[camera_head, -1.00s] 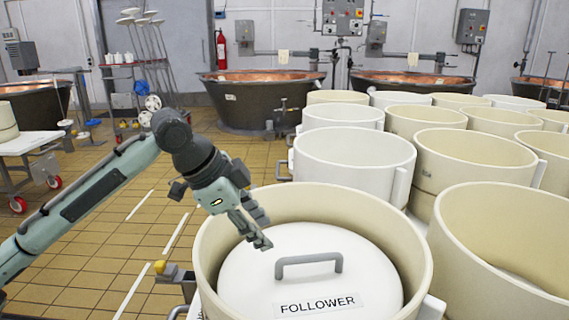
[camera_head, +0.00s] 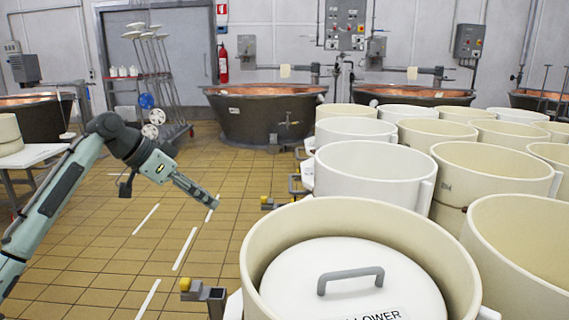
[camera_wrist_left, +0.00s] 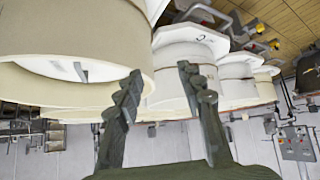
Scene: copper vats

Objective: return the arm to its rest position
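My left gripper (camera_head: 212,201) is in the head view, left of the near cream mould and over the tiled floor. In the left wrist view its two fingers (camera_wrist_left: 160,82) stand apart with nothing between them, so it is open and empty. The white follower lid (camera_head: 350,285) with a grey handle (camera_head: 350,278) lies inside the near cream mould (camera_head: 262,262), apart from the gripper. My right gripper is in neither view.
Several cream and white moulds (camera_head: 372,168) stand in rows at the right. Copper vats (camera_head: 265,112) line the back wall. A white table (camera_head: 30,154) is at the left. The tiled floor (camera_head: 110,250) around my left arm is clear.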

